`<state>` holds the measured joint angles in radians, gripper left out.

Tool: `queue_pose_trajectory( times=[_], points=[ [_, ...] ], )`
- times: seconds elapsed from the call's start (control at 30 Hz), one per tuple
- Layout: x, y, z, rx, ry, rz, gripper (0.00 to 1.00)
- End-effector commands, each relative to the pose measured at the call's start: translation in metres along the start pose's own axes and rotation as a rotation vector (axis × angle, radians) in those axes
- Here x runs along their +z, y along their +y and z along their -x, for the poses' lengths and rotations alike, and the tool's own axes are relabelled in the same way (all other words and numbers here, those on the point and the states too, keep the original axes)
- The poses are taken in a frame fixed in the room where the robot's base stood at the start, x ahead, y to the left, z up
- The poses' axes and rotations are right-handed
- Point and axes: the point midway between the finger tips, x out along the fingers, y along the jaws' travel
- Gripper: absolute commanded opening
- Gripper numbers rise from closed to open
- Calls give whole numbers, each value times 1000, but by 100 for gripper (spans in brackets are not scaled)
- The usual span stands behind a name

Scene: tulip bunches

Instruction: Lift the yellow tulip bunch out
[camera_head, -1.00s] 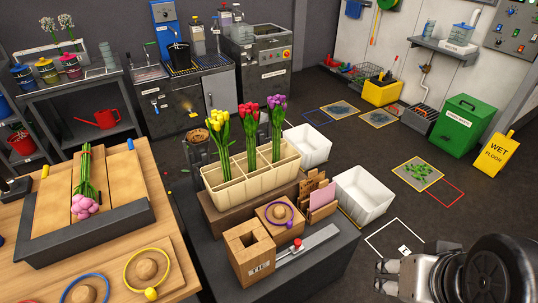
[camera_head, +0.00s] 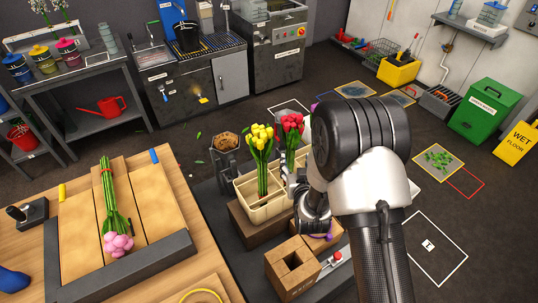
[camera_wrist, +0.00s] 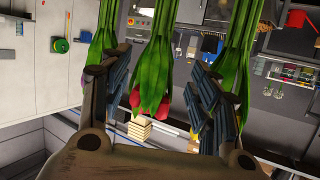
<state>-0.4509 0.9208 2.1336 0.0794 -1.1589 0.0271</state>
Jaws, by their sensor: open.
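The yellow tulip bunch (camera_head: 262,140) stands upright in the left compartment of the cream divided planter (camera_head: 270,208). My gripper (camera_head: 292,182) is low at the planter's right part, largely hidden by my wrist. In the wrist view it is open (camera_wrist: 158,78). Green stems and leaves with red petals (camera_wrist: 136,96) show between its fingers; I cannot tell how deep. More green stems (camera_wrist: 238,50) run close by the right finger.
A cardboard box (camera_head: 292,264) stands in front of the planter, near my arm. The wooden table (camera_head: 205,265) with a pink tulip bunch (camera_head: 112,210) is at the left.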

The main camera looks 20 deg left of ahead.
Motion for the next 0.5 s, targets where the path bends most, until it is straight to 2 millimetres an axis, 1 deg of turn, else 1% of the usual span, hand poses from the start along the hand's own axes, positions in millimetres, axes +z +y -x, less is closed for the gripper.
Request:
queue_pose_trajectory(
  times=[0.03,0.13,0.2,0.3,0.4,0.5],
  points=[
    [24,-12,0,-20,21,11,56],
    [57,-33,5,-55,103,28,56],
    [79,-44,14,-79,156,38,56],
    [105,-56,31,-108,222,49,56],
    [123,-63,48,-130,271,57,56],
    [133,-67,59,-145,305,61,56]
  ],
)
